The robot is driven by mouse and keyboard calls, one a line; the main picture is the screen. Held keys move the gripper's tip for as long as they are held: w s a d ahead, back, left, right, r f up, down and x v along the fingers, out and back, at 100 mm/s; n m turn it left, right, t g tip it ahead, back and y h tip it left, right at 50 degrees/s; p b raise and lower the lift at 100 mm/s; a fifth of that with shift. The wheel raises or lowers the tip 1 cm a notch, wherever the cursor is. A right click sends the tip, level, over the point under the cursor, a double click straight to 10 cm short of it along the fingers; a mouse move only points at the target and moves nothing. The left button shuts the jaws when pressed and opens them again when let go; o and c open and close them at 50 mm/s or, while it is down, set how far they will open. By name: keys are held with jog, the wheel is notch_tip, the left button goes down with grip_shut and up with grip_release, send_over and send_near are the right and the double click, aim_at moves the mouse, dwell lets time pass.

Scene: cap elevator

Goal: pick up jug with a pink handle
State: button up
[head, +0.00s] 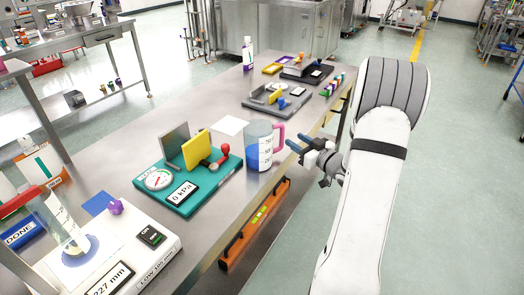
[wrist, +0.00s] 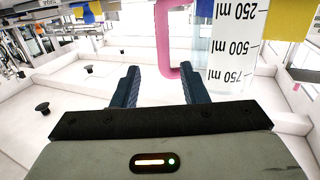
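The jug (head: 258,150) is clear with volume marks and blue liquid low inside. It stands upright on the metal bench near its right edge, with its pink handle (head: 279,134) facing right, toward my gripper (head: 294,146). In the wrist view the jug (wrist: 230,45) appears upside down at the upper right. There the pink handle (wrist: 162,38) lines up with the gap between the two dark fingers of my gripper (wrist: 160,84). The fingers are apart with nothing held. In the head view their tips are just right of the handle; I cannot tell whether they touch it.
A teal device (head: 188,182) with a gauge and yellow plate sits left of the jug. A grey device (head: 277,100) and a white bottle (head: 248,54) stand farther back. An orange level (head: 256,223) is along the bench's side. A white scale (head: 125,235) is front left.

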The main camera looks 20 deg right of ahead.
aim_at(281, 145)
jog(key=x, duration=0.5)
jog(key=p+x, duration=0.1)
jog(key=x, duration=0.1)
jog(key=shift+w+a, duration=0.15)
jog(key=shift+a, duration=0.2)
jog(key=shift+c, duration=0.4)
grip_shut()
jog(key=shift+r, duration=0.1)
